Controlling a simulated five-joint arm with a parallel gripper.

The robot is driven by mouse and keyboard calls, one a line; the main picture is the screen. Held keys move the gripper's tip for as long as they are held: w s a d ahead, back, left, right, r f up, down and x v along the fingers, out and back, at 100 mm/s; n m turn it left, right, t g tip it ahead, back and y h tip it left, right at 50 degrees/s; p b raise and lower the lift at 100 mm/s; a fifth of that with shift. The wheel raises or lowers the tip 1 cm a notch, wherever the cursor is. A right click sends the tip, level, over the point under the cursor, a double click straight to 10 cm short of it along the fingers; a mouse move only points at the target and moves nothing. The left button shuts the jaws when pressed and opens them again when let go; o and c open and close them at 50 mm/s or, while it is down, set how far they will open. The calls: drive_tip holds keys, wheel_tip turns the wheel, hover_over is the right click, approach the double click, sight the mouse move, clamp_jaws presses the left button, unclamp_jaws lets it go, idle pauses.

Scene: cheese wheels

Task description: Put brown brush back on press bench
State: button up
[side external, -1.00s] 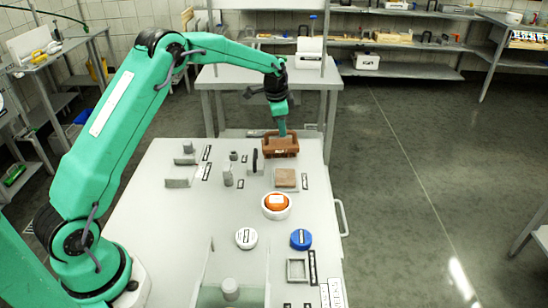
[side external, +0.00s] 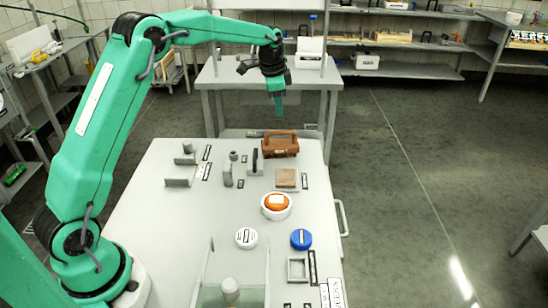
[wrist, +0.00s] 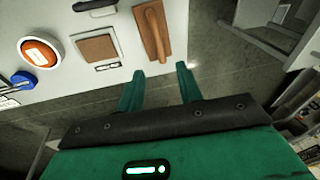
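The brown brush (side external: 280,147), a block with an arched handle, rests on the far end of the light grey press bench (side external: 150,215). In the wrist view the brush (wrist: 152,35) lies at the bench edge, ahead of the fingertips. My gripper (side external: 277,110) hangs above the brush, clear of it. In the wrist view my gripper (wrist: 158,70) has its two green fingers apart, with nothing between them.
Near the brush are a square brown block (side external: 285,178), an orange-topped round pot (side external: 276,205) and small grey fixtures (side external: 180,182). A white lid (side external: 246,238) and a blue lid (side external: 301,239) lie nearer. A grey table (side external: 230,80) stands beyond the bench.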

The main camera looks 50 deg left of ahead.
drive_tip(key=s+d+r+n+t, duration=0.1)
drive_tip(key=s+d+r+n, duration=0.15)
drive_tip(key=s+r, duration=0.5)
drive_tip(key=s+d+r+n+t, duration=0.1)
drive_tip(key=s+d+r, duration=0.3)
drive_tip(key=s, duration=0.7)
drive_tip(key=s+d+f+n, duration=0.1)
drive_tip(key=s+f+n, duration=0.1)
drive_tip(key=s, duration=0.7)
drive_tip(key=s+d+f+n+t, duration=0.1)
drive_tip(key=s+d+n, duration=0.1)
drive_tip(key=s, duration=0.7)
drive_tip(key=shift+s+d+f, duration=0.15)
drive_tip(key=shift+s+f, duration=0.15)
drive_tip(key=shift+f, duration=0.1)
